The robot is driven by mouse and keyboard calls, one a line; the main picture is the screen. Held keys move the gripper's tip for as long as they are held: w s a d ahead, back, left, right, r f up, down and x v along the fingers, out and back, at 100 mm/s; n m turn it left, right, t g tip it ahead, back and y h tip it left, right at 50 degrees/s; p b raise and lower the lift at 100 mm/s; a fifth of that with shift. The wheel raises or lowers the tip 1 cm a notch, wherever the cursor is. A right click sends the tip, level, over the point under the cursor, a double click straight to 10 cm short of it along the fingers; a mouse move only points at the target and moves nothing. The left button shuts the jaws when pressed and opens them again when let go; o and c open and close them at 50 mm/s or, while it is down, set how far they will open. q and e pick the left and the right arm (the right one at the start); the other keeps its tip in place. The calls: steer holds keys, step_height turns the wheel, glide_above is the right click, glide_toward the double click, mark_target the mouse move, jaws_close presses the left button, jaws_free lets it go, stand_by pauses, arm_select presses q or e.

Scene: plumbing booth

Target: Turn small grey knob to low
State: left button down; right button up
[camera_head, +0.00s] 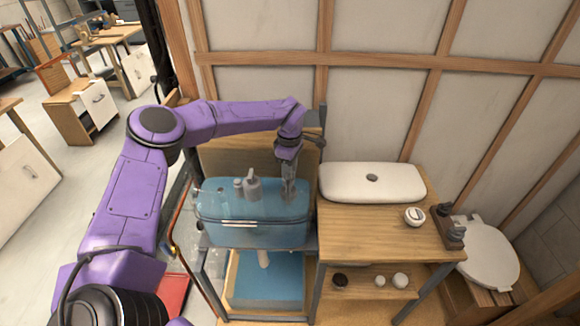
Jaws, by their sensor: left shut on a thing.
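A see-through blue tank (222,220) stands in the left part of the booth, with grey fittings (252,187) inside it. My left arm reaches over from the left, and its gripper (289,192) points down at the right part of the tank. The fingers are shut on a small grey part there, which seems to be the small grey knob. The fingers hide most of it, so its setting cannot be read. My right gripper is not in view.
A wooden counter (365,230) to the right holds a white cistern lid (345,184), a white round piece (414,216) and dark fittings (450,228). Small round pieces lie on the shelf below. A white toilet seat (488,258) is at the far right. A panelled wall stands behind.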

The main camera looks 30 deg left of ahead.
arm_select(q)
steer(key=m, duration=0.2)
steer(key=shift+w+r+m+p, duration=0.2)
steer(key=shift+r+m+p, duration=0.1)
steer(key=shift+m+p, duration=0.1)
steer(key=m, duration=0.3)
steer(key=shift+s+a+m+p, duration=0.1)
steer(key=shift+s+m+p, duration=0.15)
steer(key=shift+m+p, duration=0.15)
steer(key=m, duration=0.4)
steer(key=shift+s+f+p, duration=0.1)
steer(key=shift+f+p, duration=0.05)
steer(key=shift+p, duration=0.25)
steer(key=shift+s+f+m, duration=0.1)
steer(key=shift+m, duration=1.3)
steer(key=shift+f, duration=0.1)
steer(key=shift+s+m, duration=0.1)
steer(key=shift+m, duration=0.2)
steer(key=c, duration=1.1)
jaws_free()
steer(key=shift+c, duration=0.2)
